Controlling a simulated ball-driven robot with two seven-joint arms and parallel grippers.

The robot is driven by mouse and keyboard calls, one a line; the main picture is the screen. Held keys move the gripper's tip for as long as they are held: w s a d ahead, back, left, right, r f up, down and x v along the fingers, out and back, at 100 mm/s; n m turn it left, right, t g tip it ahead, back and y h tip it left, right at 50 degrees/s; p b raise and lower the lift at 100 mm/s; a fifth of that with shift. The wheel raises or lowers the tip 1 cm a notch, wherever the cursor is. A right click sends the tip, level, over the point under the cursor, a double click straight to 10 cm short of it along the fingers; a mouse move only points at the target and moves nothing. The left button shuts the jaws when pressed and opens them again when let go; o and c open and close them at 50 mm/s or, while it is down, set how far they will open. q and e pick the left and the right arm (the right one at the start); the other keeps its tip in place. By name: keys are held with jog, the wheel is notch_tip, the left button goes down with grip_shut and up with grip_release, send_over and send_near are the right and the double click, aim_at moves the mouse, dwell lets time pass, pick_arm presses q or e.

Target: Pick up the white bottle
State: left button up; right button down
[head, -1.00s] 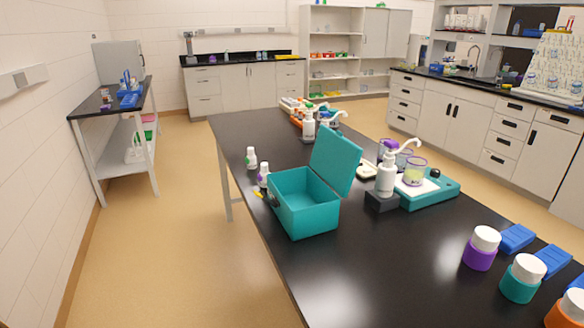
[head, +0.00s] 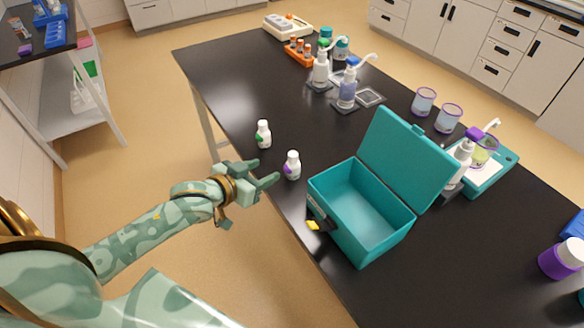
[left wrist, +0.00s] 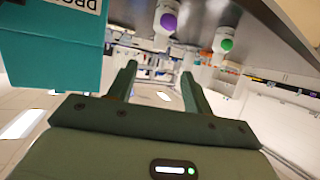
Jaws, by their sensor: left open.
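Two small white bottles stand upright near the left edge of the black table. One (head: 263,134) has a green mark; the other (head: 292,165), nearer the teal box, has a purple mark. In the left wrist view, the purple-marked bottle (left wrist: 167,17) and the green-marked bottle (left wrist: 224,40) show at the top, beyond the fingers. My left gripper (head: 265,173) is open and empty, just left of the purple-marked bottle, by the table edge. It also shows in the left wrist view (left wrist: 158,72). No contact with either bottle is visible. My right gripper is not in view.
An open teal box (head: 362,212) with its lid up stands right of the purple-marked bottle; it also shows in the left wrist view (left wrist: 55,62). Pump bottles (head: 347,90) and an orange rack (head: 300,52) stand farther back. The tabletop behind the bottles is clear.

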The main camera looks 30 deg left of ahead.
aim_at(290, 160)
pick_arm(q)
jog(key=b+x, duration=0.2)
jog(key=x, duration=0.8)
jog(key=shift+a+f+b, duration=0.1)
jog(key=shift+f+b, duration=0.05)
jog(key=shift+b, duration=0.25)
jog(key=b+x, duration=0.1)
jog(key=x, duration=0.1)
jog(key=b+x, duration=0.1)
jog(key=x, duration=0.1)
jog(key=shift+w+f, duration=0.2)
jog(key=shift+f, duration=0.2)
jog(key=shift+w+f, duration=0.15)
jog(key=shift+w, duration=0.2)
jog(key=shift+c, duration=0.3)
jog(key=c, duration=1)
